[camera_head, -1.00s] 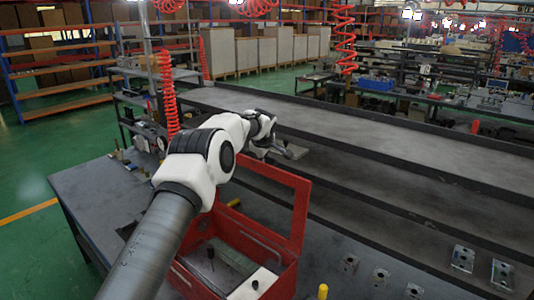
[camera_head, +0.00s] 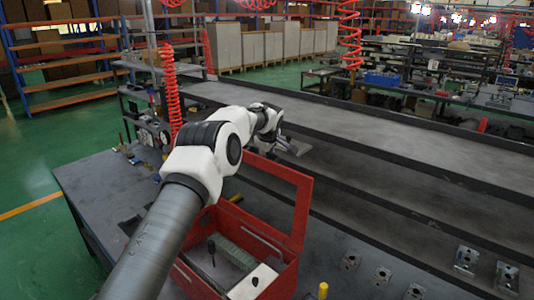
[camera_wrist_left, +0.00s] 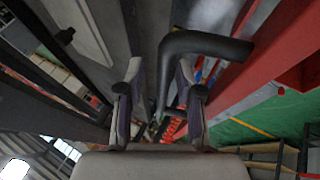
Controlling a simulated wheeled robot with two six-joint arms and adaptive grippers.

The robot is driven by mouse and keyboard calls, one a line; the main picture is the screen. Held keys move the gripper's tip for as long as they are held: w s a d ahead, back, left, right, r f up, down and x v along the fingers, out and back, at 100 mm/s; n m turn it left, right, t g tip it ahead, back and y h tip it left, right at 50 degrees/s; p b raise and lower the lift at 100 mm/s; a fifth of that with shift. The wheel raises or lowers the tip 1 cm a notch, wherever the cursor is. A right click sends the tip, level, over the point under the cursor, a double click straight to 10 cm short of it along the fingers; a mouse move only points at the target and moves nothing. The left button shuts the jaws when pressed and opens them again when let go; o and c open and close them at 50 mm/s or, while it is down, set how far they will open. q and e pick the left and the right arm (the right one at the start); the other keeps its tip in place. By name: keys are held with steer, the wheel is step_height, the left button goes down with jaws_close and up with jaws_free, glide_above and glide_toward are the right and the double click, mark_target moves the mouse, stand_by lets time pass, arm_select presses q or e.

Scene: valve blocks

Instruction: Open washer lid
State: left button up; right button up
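The red washer box (camera_head: 285,283) stands on the dark workbench, its inside showing from above. Its red framed lid (camera_head: 300,215) stands up, raised along the far side of the box. My left gripper (camera_head: 292,148) is beyond the lid's top edge, partly hidden behind my own wrist. In the left wrist view the two fingers (camera_wrist_left: 160,95) are apart. A black bent handle (camera_wrist_left: 205,43) runs between and past them; whether they touch it I cannot tell. A red bar (camera_wrist_left: 255,70) shows beside the handle. My right gripper is not in view.
Inside the box are a grey-green partition, a white block (camera_head: 255,282) and a dark knob (camera_head: 211,247). Metal valve blocks (camera_head: 467,260) lie to the right. A yellow-topped peg (camera_head: 323,290) stands near the box. A long grey conveyor (camera_head: 370,135) runs behind.

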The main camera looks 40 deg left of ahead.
arm_select(q)
steer(key=v, duration=1.2)
steer(key=shift+s, duration=0.2)
steer(key=shift+w, duration=0.15)
steer(key=shift+f, duration=0.1)
